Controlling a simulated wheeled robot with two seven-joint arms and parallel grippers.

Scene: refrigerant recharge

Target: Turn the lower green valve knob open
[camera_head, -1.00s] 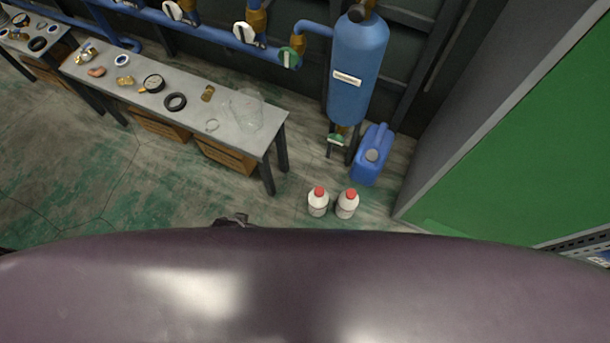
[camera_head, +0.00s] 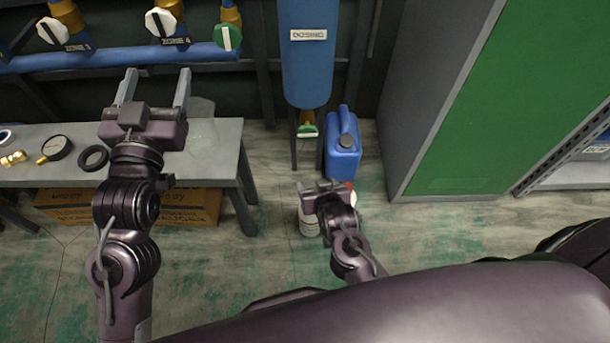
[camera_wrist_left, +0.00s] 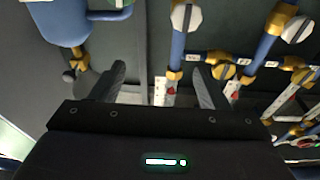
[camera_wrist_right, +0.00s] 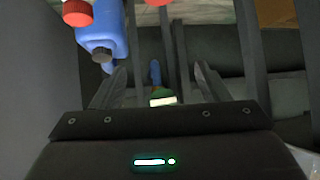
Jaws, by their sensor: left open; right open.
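The lower green valve knob (camera_head: 307,130) has a white bar handle and sits under the blue tank (camera_head: 306,70). It also shows in the right wrist view (camera_wrist_right: 163,98), between my right fingers in the picture. My right gripper (camera_head: 319,186) is open and empty, nearer to me than the knob and apart from it. My left gripper (camera_head: 156,82) is open and empty, raised over the bench in the head view. An upper green knob (camera_head: 228,37) is on the blue pipe up and to the left of the lower one.
A blue jug (camera_head: 342,155) stands right of the lower knob. White bottles (camera_head: 309,226) with red caps (camera_wrist_right: 77,13) are near my right gripper, partly hidden by it. The bench (camera_head: 230,150) is on the left. A grey and green cabinet (camera_head: 475,110) is on the right.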

